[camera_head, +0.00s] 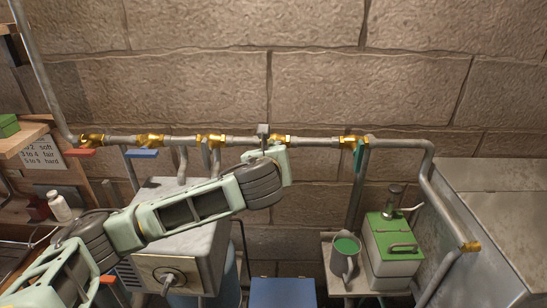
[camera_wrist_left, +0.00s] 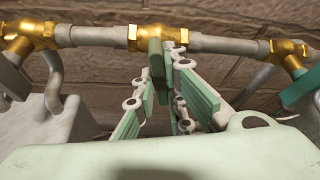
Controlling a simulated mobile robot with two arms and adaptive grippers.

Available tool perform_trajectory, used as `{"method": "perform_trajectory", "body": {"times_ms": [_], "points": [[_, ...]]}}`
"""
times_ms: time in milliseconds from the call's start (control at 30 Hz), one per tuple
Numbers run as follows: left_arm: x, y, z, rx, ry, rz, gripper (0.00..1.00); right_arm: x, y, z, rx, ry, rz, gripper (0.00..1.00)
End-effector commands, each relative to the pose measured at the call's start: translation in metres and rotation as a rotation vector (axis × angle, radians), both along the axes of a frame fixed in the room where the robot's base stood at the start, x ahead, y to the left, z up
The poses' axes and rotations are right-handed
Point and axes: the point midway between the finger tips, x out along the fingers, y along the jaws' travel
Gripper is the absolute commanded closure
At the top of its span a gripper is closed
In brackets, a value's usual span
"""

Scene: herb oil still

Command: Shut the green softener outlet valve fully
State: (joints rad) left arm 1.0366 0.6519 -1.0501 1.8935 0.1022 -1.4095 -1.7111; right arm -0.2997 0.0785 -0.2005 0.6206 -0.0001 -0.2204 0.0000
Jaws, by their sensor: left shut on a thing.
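The brass valve body (camera_wrist_left: 153,35) sits on the grey horizontal pipe in the left wrist view. Its dark green lever (camera_wrist_left: 155,58) points away from the pipe towards the camera, roughly across the pipe's line. My left gripper (camera_wrist_left: 165,66) is shut on this green lever; its pale green fingers narrow to meet there. In the head view my left gripper (camera_head: 265,142) reaches the pipe from the left and hides the lever and part of the valve (camera_head: 281,140). My right gripper is in neither view.
Neighbouring valves on the pipe have a teal lever (camera_head: 359,157), a blue lever (camera_head: 141,153) and a red lever (camera_head: 80,153). A grey unit (camera_head: 182,246) lies under my left arm. The stone wall is close behind.

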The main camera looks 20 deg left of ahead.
Motion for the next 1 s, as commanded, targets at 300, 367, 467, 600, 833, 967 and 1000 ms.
{"method": "perform_trajectory", "body": {"times_ms": [300,367,467,600,833,967,1000], "points": [[0.0001,-0.0019,-0.0011,0.182,0.055,-0.001,1.0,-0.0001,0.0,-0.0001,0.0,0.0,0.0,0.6],[0.0002,-0.0019,-0.001,0.203,0.061,-0.001,1.0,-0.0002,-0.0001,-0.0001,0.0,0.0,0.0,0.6],[0.0001,-0.002,-0.0008,0.229,0.069,-0.001,1.0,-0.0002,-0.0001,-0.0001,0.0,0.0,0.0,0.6],[0.0,-0.0019,-0.0014,0.253,0.076,-0.002,1.0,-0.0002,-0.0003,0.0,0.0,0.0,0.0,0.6],[-0.0001,-0.0016,-0.0017,0.262,0.078,-0.001,1.0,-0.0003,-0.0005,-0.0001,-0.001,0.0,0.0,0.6],[-0.0001,-0.0016,-0.0017,0.261,0.078,-0.001,1.0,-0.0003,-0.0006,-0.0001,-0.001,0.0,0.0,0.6],[0.0,-0.0016,-0.0017,0.261,0.078,-0.001,1.0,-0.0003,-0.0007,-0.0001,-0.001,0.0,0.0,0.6]]}}
